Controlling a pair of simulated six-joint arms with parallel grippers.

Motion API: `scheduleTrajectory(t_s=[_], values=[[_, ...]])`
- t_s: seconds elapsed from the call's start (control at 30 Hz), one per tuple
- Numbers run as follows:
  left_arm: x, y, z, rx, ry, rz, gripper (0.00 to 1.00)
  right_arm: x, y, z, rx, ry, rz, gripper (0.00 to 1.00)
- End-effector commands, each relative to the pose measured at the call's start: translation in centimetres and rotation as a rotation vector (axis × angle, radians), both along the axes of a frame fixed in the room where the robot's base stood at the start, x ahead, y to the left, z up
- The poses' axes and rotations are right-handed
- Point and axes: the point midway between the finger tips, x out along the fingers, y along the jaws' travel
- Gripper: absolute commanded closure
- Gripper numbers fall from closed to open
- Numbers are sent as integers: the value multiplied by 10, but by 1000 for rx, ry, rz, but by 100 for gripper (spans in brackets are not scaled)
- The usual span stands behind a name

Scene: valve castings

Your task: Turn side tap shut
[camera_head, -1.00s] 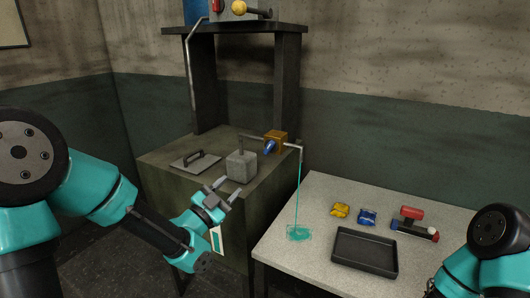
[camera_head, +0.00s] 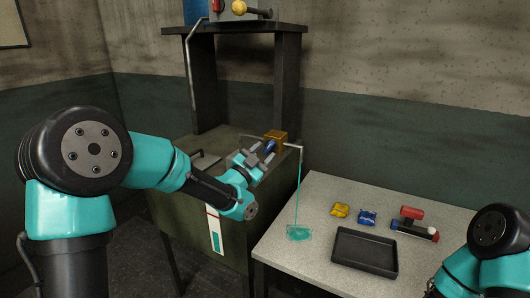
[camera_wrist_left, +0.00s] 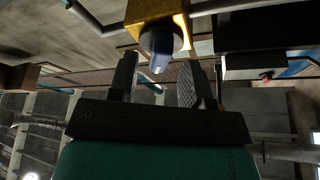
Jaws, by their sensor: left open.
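The side tap is a brass block (camera_head: 279,137) with a blue handle (camera_head: 264,148), set in a thin pipe above the green cabinet. A thin teal stream (camera_head: 299,190) falls from the pipe's end to a teal patch (camera_head: 299,233) on the table. My left gripper (camera_head: 262,155) is open right at the handle. In the left wrist view the blue handle (camera_wrist_left: 160,60) points down from the brass block (camera_wrist_left: 158,14), between the spread fingers (camera_wrist_left: 158,76). I see a gap on both sides of it. My right gripper is not in view.
The cabinet (camera_head: 180,205) carries a plate with a handle (camera_head: 203,160), partly hidden by my arm. A shelf (camera_head: 235,30) stands above. The pale table (camera_head: 310,195) holds a black tray (camera_head: 364,253), yellow (camera_head: 340,210) and blue (camera_head: 367,217) packets, and a red-topped part (camera_head: 412,213).

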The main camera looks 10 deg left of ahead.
Motion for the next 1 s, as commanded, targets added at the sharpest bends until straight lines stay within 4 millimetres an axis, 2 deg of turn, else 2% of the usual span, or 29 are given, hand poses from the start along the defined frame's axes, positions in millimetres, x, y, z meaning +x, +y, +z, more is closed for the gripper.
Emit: scheduleTrajectory(t_s=[0.13,0.43,0.9,1.0], values=[[9,-5,3,0,2,-1,55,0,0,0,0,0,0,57],[10,-5,4,0,1,0,55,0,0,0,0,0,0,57],[10,-5,4,0,1,0,100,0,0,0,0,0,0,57],[10,-5,4,0,1,0,100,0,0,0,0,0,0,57]])
